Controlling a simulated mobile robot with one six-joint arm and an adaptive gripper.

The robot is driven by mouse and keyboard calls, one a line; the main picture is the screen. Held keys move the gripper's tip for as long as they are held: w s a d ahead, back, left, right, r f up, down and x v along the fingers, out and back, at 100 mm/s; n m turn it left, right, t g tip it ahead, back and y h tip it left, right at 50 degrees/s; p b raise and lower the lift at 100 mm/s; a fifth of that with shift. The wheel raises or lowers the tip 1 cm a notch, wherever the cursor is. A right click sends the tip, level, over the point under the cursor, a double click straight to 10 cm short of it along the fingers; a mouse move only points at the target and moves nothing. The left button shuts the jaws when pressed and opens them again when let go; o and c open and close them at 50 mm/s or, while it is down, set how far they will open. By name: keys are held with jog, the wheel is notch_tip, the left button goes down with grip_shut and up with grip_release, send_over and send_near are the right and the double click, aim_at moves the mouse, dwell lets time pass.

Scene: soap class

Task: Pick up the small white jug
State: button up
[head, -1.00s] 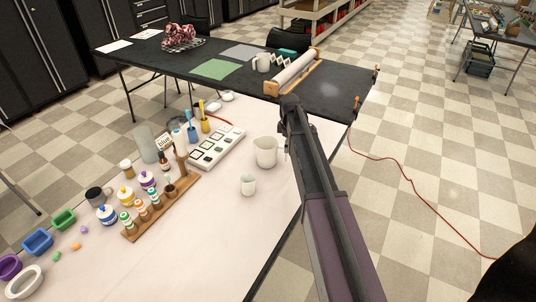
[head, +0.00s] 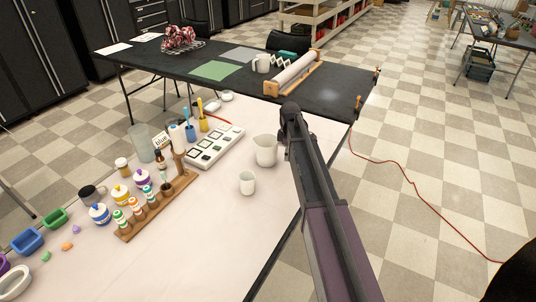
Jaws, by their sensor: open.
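Two white vessels stand upright on the pale table. The smaller plain white jug (head: 247,183) is nearer to me. The larger white jug (head: 265,150), with a spout, is just behind it and to the right, close to my arm. My dark arm reaches up from the bottom right, and its far end is right of the larger jug. My gripper's fingers are hidden behind the arm, so I cannot see how they sit relative to either jug. Both jugs appear to rest on the table.
Left of the jugs are a palette tray (head: 215,146), a wooden bottle rack (head: 157,206), several bottles and coloured bowls. A black table (head: 330,100) behind holds a white mug (head: 263,64) and a paper roll (head: 296,72). A red cable (head: 408,180) lies on the floor at right.

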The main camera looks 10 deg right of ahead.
dwell(0.4)
grip_shut()
jog(key=shift+r+p, duration=0.4)
jog(key=shift+p, duration=0.05)
dwell(0.4)
jog(key=shift+r+p, duration=1.45)
jog(key=shift+s+d, duration=0.15)
jog(key=shift+s, duration=0.5)
jog(key=shift+s+d, duration=0.15)
jog(key=shift+s, duration=0.45)
jog(key=s+d+r+p, duration=0.1)
jog(key=s+d, duration=0.2)
jog(key=s, duration=0.9)
jog(key=shift+s+d+r, duration=0.15)
jog(key=shift+s+d, duration=0.2)
jog(key=shift+s, duration=0.05)
